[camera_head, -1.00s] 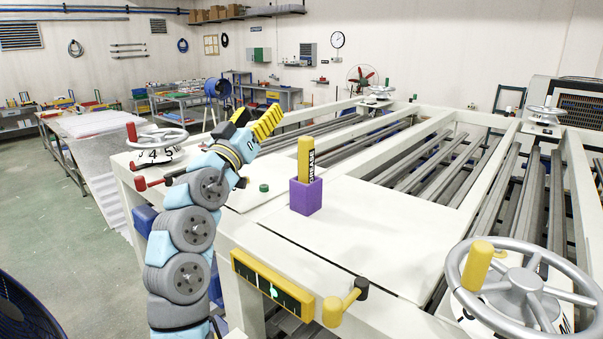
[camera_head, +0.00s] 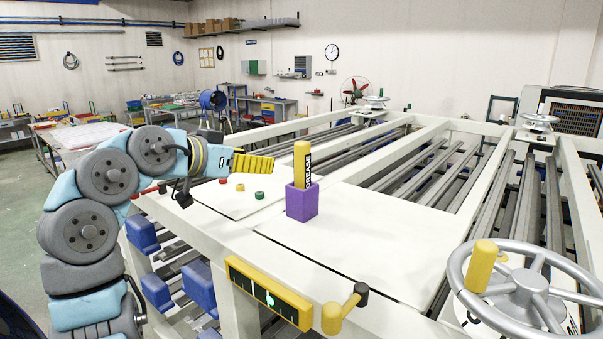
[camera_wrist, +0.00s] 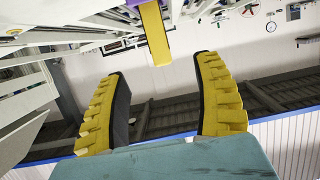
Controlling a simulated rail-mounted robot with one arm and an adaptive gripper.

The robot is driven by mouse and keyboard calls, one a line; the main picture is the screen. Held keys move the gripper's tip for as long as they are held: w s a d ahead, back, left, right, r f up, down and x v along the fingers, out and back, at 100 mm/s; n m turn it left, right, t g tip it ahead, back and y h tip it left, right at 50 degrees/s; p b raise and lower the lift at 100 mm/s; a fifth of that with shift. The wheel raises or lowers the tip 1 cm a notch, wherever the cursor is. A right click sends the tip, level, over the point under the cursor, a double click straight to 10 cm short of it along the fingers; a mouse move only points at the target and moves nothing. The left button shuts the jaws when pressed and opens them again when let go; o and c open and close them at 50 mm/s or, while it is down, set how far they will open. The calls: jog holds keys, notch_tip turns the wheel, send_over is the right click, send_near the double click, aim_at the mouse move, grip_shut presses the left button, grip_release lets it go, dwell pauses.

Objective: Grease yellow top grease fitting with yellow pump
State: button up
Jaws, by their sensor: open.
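The yellow pump (camera_head: 302,160), with black lettering, stands upright in a purple holder (camera_head: 303,203) on the white machine top. In the wrist view the pump (camera_wrist: 155,32) shows at the top, between and beyond the fingers. My gripper (camera_head: 270,163) is open and empty, left of the pump and pointing toward it; its yellow fingers also show in the wrist view (camera_wrist: 160,65). A small yellow fitting (camera_head: 240,187) sits on the machine top below the gripper, between a red fitting (camera_head: 223,181) and a green fitting (camera_head: 259,195).
A handwheel with a yellow knob (camera_head: 482,266) stands at the right front. A yellow crank handle (camera_head: 343,309) and a yellow-framed gauge (camera_head: 268,293) are on the front edge. Open rollers (camera_head: 420,175) lie behind. The white plate (camera_head: 360,238) around the holder is clear.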

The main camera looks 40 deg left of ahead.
aim_at(298, 160)
jog(key=p+x, duration=0.2)
jog(key=x, duration=0.8)
jog(key=shift+w, duration=0.1)
jog(key=w, duration=0.1)
jog(key=w+p, duration=0.2)
jog(key=w, duration=0.1)
jog(key=shift+w+d+f, duration=0.1)
jog(key=shift+d+f, duration=0.15)
jog(key=shift+d, duration=0.1)
jog(key=shift+w+a+f, duration=0.1)
jog(key=shift+w+f, duration=0.15)
jog(key=shift+w, duration=0.15)
grip_shut()
